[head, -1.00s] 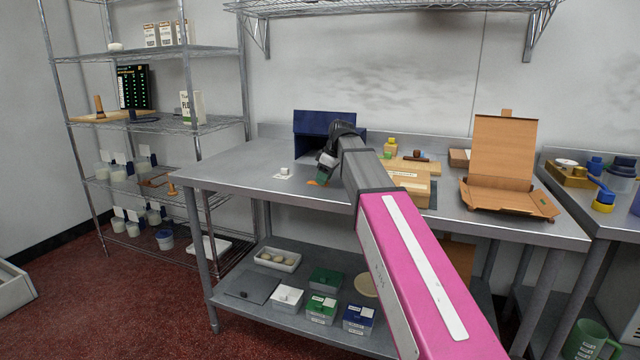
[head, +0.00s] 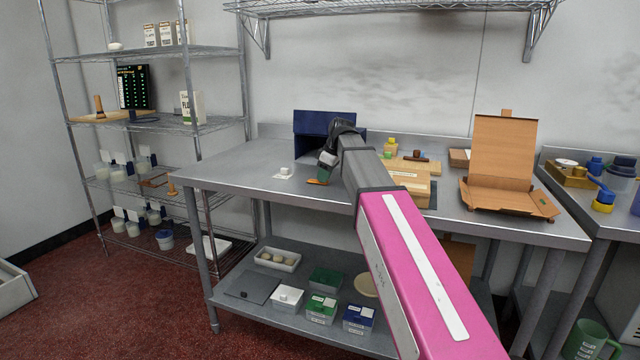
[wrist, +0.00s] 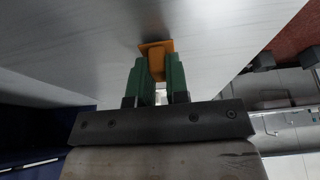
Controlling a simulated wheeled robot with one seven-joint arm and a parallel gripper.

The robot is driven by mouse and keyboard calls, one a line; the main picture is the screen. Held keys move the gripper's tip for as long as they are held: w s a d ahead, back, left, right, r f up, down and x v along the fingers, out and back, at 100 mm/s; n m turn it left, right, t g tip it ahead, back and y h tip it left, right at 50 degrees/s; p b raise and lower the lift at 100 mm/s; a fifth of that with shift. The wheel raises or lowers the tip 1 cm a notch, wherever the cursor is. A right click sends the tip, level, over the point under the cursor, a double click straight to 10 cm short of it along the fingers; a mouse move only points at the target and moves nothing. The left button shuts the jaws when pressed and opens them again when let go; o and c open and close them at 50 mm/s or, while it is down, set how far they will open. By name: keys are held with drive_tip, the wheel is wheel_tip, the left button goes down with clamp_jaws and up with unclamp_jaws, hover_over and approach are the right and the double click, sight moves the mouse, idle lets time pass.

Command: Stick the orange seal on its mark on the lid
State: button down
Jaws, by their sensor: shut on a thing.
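The orange seal (wrist: 157,58) is an orange plate with an upright tab, and the tab sits between my gripper's green fingertips in the wrist view. My gripper (wrist: 155,78) is shut on it. In the head view the seal (head: 317,182) shows as a small orange patch just below my gripper (head: 323,174), low over the steel table (head: 235,178). I cannot tell whether the seal touches the table. I cannot make out the lid's mark; my arm hides part of the table.
A small white-topped item on a white card (head: 283,177) is left of my gripper. A dark blue box (head: 315,122) stands behind it. Wooden boxes (head: 412,184) and an open cardboard box (head: 503,165) are to the right. The table's left end is clear.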

drive_tip(key=shift+r, duration=0.85)
drive_tip(key=shift+r, duration=1.9)
